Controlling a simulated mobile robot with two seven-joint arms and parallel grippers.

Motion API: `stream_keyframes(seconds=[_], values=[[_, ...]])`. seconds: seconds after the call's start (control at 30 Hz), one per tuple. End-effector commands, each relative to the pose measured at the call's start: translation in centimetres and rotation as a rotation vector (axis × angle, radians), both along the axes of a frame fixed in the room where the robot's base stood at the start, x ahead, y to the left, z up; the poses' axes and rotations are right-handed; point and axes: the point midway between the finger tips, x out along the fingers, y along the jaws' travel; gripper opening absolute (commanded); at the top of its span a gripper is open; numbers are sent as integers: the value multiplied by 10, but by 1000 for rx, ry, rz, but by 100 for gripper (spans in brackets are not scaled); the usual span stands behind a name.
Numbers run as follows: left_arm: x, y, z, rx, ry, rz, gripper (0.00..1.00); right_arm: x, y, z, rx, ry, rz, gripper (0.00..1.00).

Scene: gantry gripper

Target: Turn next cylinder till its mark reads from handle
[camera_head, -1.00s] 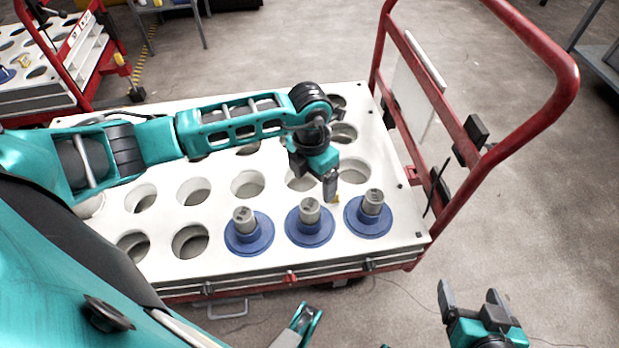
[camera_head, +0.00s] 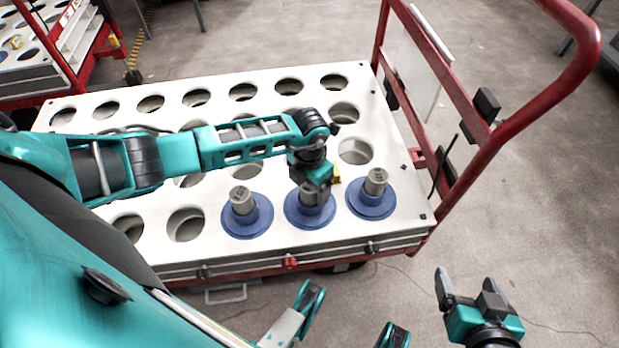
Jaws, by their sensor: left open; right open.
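Three grey cylinders on round blue bases stand in a row along the near right edge of the white cart top: the left cylinder (camera_head: 241,200), the middle one on its blue base (camera_head: 309,214), and the right cylinder (camera_head: 376,182). My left gripper (camera_head: 313,194) is open, pointing down over the middle cylinder, and hides most of it. I cannot tell whether the fingers touch it. The marks on the cylinder tops are too small to read. The red handle (camera_head: 520,125) rises at the cart's right end. My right gripper (camera_head: 473,289) is open and empty, off the cart at the lower right.
The white cart top (camera_head: 272,262) has several rows of empty round holes. A second cart (camera_head: 48,55) with a red frame stands at the far left.

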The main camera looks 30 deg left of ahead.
Motion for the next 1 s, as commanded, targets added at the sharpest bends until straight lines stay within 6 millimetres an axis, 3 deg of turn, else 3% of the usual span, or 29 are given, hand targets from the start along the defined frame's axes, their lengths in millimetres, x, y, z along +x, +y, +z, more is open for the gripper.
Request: stream_keyframes(seconds=[0.3, 1.0], values=[[0, 0, -2, 0, 0, 0, 83, 2, 2, 6, 4, -8, 2, 83], [0, 0, -2, 0, 1, 0, 16, 1, 0, 1, -4, -3, 7, 83]])
